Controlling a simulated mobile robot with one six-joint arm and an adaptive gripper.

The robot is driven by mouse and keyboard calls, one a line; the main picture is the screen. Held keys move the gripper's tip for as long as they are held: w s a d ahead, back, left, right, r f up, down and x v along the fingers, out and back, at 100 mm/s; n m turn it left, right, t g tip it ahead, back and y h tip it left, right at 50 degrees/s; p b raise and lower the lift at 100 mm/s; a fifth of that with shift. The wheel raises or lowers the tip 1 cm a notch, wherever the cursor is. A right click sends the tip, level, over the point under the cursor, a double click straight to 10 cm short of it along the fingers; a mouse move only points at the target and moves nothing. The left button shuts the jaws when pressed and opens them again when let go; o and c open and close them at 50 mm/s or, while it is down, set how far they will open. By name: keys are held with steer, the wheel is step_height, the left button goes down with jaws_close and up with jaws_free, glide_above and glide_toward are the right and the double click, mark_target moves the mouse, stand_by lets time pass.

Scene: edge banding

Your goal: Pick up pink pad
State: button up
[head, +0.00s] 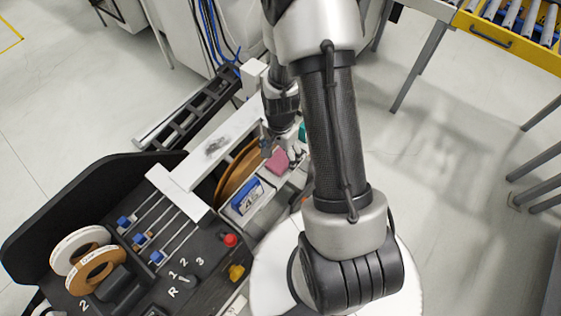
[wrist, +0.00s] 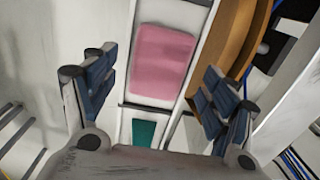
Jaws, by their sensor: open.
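The pink pad (wrist: 162,62) lies flat in a white compartment, in the upper middle of the wrist view. In the head view the pink pad (head: 277,161) shows beside my gripper, partly covered by it. My gripper (wrist: 155,95) is open, with one finger to the left of the pad and the other to the right. The pad is ahead of the fingers and nothing is between them in grip. In the head view my gripper (head: 281,146) is over the compartment row, and its fingertips are small and hard to make out.
A teal pad (wrist: 145,133) lies in the neighbouring compartment. A blue item (head: 246,196) sits in another compartment. A brown coil (wrist: 232,45) stands close on the right. A dark machine panel with a red button (head: 230,240) and tape rolls (head: 97,271) lies at lower left.

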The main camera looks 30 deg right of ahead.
mark_target(281, 159)
steer(key=shift+f, duration=0.8)
steer(key=shift+c, duration=0.4)
steer(key=c, duration=0.9)
steer(key=shift+r, duration=0.1)
step_height(281, 159, up, 20)
steer(key=p, duration=0.4)
steer(key=shift+p, duration=0.4)
